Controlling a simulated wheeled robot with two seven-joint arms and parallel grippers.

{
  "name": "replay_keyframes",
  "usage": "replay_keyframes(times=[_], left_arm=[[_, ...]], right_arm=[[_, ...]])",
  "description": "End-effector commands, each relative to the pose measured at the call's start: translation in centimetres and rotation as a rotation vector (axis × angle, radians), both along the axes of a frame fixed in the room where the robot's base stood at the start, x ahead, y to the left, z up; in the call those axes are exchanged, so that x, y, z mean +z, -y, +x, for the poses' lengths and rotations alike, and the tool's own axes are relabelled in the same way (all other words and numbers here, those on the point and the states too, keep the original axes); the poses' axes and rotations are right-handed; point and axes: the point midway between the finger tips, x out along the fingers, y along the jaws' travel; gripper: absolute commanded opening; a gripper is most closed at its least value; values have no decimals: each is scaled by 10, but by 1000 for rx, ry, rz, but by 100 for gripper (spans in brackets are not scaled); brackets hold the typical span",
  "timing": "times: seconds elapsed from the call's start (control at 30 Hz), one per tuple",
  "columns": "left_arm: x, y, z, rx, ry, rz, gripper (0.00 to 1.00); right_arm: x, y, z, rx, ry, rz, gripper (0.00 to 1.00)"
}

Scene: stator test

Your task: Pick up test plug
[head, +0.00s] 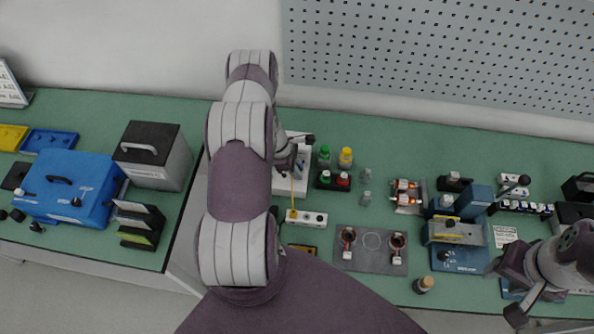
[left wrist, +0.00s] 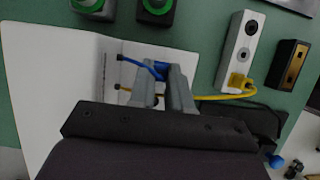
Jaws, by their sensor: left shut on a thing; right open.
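My left gripper (left wrist: 168,88) is shut on a blue test plug (left wrist: 160,70), which shows between its fingertips over a white panel (left wrist: 40,95). A blue lead bends from the plug to a dark hole in the panel. A yellow lead (left wrist: 207,97) runs from near the fingers to a yellow plug (left wrist: 240,82), seated in a white socket strip (left wrist: 232,62). In the head view my arm mostly hides the left gripper (head: 294,158); the strip (head: 312,219) lies in front of the panel. My right gripper (head: 508,292) is open at the lower right.
A grey mat (head: 370,262) with two copper-wound parts lies in front. A blue fixture (head: 460,258) is near my right arm. A blue case (head: 75,185) stands on the left bench. A black-and-gold block (left wrist: 288,65) lies beside the strip.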

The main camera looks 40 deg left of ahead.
Motion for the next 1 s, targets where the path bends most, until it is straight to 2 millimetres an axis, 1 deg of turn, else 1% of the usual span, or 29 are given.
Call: replay_keyframes(times=[0.17, 0.27, 0.3, 0.37, 0.6, 0.7, 0.8, 1.0], left_arm=[[17, -1, 1, 1, 3, 3, 0], [36, -1, 1, 0, 5, 4, 0], [39, 10, -2, -2, 2, 1, 0], [46, 23, -7, -2, 0, 0, 0], [81, 78, -22, -4, 3, 2, 0], [93, 96, -28, -3, 2, 1, 0], [102, 107, -32, -2, 1, 0, 0], [107, 112, -34, 1, 0, 0, 0]], right_arm=[[-13, 0, 0, 0, 0, 0, 43], [-22, 0, 0, 0, 0, 0, 43], [-26, 0, 0, 0, 0, 0, 43], [-32, 0, 0, 0, 0, 0, 43], [-56, 0, 0, 0, 0, 0, 43], [-62, 0, 0, 0, 0, 0, 43], [-64, 0, 0, 0, 0, 0, 43], [-64, 0, 0, 0, 0, 0, 43]])
